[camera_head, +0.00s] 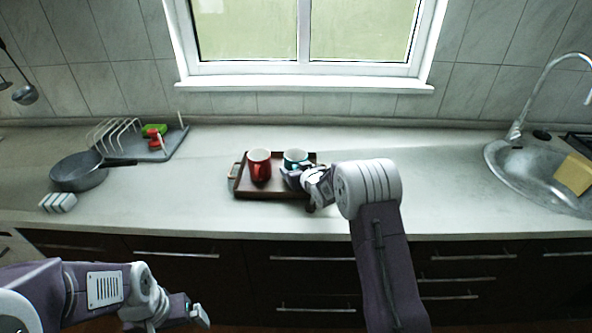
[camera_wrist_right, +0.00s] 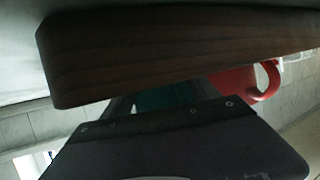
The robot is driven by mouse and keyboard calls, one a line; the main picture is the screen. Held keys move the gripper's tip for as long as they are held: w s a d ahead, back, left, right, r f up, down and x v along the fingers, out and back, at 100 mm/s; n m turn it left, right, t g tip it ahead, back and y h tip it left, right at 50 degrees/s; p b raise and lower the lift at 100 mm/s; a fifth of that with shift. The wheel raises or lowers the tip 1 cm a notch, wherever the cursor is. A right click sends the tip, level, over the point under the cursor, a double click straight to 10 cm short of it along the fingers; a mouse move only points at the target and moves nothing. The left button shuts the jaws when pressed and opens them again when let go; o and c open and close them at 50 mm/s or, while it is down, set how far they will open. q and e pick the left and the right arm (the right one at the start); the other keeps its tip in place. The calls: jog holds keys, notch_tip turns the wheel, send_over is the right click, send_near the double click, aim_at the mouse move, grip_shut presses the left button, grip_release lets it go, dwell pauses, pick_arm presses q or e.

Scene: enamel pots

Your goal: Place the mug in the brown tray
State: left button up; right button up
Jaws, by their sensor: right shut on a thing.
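The brown tray (camera_head: 236,187) lies on the counter below the window, and its wooden side fills the upper part of the right wrist view (camera_wrist_right: 180,50). A teal mug with a white inside (camera_head: 296,155) is at the tray's right half, upright. A red mug (camera_head: 258,166) stands in the tray's left half and shows in the right wrist view (camera_wrist_right: 232,80). My right gripper (camera_head: 289,177) is shut on the teal mug (camera_wrist_right: 165,97), low at the tray's front side. Its fingertips are partly hidden. My left gripper (camera_head: 196,313) is far from the tray, low at the left; its opening is unclear.
A grey pan (camera_head: 78,172) and a dish rack (camera_head: 115,135) with green and red items stand at the left. A white slotted holder (camera_head: 58,202) is in front of the pan. The counter beside the tray is clear.

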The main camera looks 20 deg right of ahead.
jog(key=shift+f, duration=0.15)
jog(key=o, duration=1.7)
jog(key=shift+r, duration=0.3)
jog(key=v, duration=1.2)
